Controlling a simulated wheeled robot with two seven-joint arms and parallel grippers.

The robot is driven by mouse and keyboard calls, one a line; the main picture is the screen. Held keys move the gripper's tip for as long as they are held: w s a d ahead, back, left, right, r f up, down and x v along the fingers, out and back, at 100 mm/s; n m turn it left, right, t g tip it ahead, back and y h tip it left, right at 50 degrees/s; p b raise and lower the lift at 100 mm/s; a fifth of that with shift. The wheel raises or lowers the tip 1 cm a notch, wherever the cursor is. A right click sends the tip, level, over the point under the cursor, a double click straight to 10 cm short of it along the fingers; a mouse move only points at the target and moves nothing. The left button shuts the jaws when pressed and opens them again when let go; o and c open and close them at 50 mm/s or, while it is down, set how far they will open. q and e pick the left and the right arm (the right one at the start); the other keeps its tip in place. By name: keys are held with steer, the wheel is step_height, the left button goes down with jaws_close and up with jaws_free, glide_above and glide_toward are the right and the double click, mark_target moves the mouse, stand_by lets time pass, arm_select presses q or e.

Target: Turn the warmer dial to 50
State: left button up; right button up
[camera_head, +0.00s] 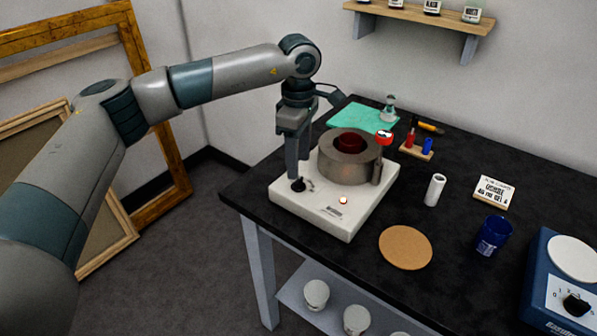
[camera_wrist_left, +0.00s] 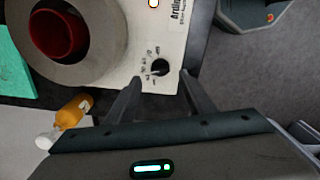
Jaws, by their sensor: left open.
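The warmer (camera_head: 325,218) is a white box on the black bench, with a thick grey-brown metal ring and a dark red pot (camera_head: 351,142) on top. Its small black dial (camera_head: 298,185) sits at the left corner of the top. In the left wrist view the dial (camera_wrist_left: 159,67) shows a light pointer mark and printed numbers around it, too small to read surely. My left gripper (camera_head: 293,172) points down at the dial, open. In the left wrist view its fingertips (camera_wrist_left: 162,78) stand on either side of the dial; contact cannot be told. My right gripper is out of view.
A red-topped item (camera_head: 384,137) stands by the ring. A cork disc (camera_head: 405,248), white cylinder (camera_head: 435,189), blue glass (camera_head: 493,235) and blue device (camera_head: 560,285) with its own dial are to the right. The left wrist view shows an orange bottle (camera_wrist_left: 74,111).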

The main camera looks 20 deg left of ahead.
mark_target(298, 180)
arm_select(q)
steer(key=shift+r, duration=0.95)
step_height(298, 180, up, 11)
steer(key=b, duration=0.2)
steer(key=shift+f, duration=0.2)
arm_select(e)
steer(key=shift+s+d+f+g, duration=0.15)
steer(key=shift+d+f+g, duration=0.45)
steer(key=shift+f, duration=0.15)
arm_select(q)
steer(key=shift+f, duration=0.1)
